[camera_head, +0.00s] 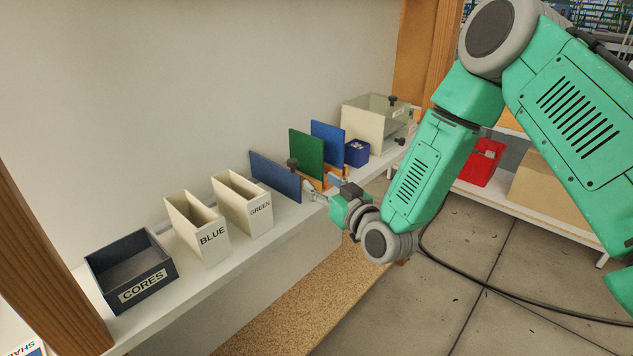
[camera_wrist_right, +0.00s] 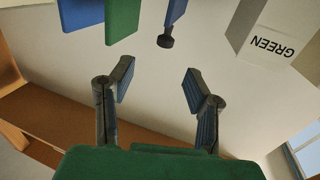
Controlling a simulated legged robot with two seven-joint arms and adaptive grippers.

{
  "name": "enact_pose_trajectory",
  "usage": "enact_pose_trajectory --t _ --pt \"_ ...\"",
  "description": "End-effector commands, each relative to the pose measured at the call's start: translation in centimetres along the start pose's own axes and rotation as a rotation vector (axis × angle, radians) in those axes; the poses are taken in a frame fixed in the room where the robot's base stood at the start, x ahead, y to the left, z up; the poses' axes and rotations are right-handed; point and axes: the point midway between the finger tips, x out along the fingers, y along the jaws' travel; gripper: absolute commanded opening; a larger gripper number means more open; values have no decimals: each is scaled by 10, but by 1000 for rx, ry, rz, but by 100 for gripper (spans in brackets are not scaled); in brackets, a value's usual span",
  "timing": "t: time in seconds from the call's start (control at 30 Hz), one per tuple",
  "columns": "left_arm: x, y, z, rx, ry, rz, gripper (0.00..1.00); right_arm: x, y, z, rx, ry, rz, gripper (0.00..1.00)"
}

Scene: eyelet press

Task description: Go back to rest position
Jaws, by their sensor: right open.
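My right gripper (camera_head: 318,187) reaches in from the right to the front edge of the white shelf (camera_head: 190,288). In the right wrist view its two fingers (camera_wrist_right: 160,86) are spread, with nothing between them. Ahead of the fingers, apart from them, are a dark knob (camera_wrist_right: 165,41) at a blue panel (camera_wrist_right: 176,10) and a green panel (camera_wrist_right: 122,20). My left gripper is in neither view.
On the shelf stand a CORES tray (camera_head: 118,302), a BLUE bin (camera_head: 212,243), a GREEN bin (camera_head: 258,212), an upright green panel (camera_head: 306,156), a blue panel (camera_head: 327,142) and a beige lidded box (camera_head: 365,125). Wooden posts (camera_head: 45,265) flank the shelf. Open floor (camera_head: 440,290) lies right.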

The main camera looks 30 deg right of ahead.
Motion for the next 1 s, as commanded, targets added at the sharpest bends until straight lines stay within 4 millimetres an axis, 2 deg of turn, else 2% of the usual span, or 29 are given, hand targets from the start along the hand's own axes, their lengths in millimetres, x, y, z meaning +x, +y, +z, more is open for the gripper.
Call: enact_pose_trajectory --t 0.17,0.27,0.37,0.47,0.5,0.57,0.6,0.67,0.73,0.8,0.9,1.0 --pt "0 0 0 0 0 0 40 0 0 0 0 0 0 44" --pt "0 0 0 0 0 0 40 -3 -3 7 2 -24 -6 44" --pt "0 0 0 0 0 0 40 -15 -15 36 10 -120 -29 44" --pt "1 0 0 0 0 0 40 -45 -34 86 24 -304 -61 44" --pt "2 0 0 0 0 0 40 -62 -41 109 30 -393 -72 44" --pt "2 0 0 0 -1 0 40 -93 -52 144 39 -535 -85 44" --pt "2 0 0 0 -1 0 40 -115 -57 165 42 -630 -90 44" --pt "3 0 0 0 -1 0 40 -152 -64 193 46 -771 -92 44" --pt "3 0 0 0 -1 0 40 -198 -68 220 47 -936 -85 44" --pt "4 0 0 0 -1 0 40 -244 -70 241 45 -1089 -69 44" --pt "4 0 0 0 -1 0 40 -303 -68 258 36 -1276 -36 44" --pt "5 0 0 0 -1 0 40 -347 -64 264 26 -1411 -3 44"
